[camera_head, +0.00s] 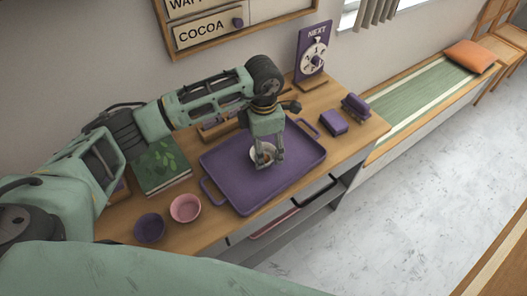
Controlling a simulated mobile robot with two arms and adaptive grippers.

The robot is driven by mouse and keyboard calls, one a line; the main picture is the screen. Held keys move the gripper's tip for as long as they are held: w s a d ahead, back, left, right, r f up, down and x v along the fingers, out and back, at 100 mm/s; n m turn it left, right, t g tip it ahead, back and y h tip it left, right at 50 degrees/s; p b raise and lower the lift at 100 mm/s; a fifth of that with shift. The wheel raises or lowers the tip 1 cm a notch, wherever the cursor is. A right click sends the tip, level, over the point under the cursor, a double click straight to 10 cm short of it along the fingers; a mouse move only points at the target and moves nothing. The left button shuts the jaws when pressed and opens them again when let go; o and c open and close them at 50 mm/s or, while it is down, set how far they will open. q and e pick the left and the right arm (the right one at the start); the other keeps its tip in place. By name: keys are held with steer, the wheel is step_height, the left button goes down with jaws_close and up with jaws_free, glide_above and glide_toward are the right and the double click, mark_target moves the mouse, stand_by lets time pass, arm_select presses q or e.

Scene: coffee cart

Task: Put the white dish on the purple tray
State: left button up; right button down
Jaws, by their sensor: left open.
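The purple tray (238,190) lies on the wooden counter with a handle at each end. The small white dish (256,154) shows over the middle of the tray, partly hidden by my left gripper. Something brownish is in the dish. My left gripper (268,163) points down at the dish with its fingers open around or beside it. I cannot tell whether the dish rests on the tray or whether the fingers touch it. My right gripper is not in view.
A pink bowl (185,208) and a purple bowl (149,228) stand left of the tray. A green book (160,167) lies behind them. Purple blocks (333,123) and a purple dial sign (313,50) stand at the right and back. The counter's front edge is close to the tray.

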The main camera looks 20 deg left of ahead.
arm_select(q)
step_height(320, 180, up, 9)
steer(key=b, duration=0.1)
steer(key=shift+b, duration=0.35)
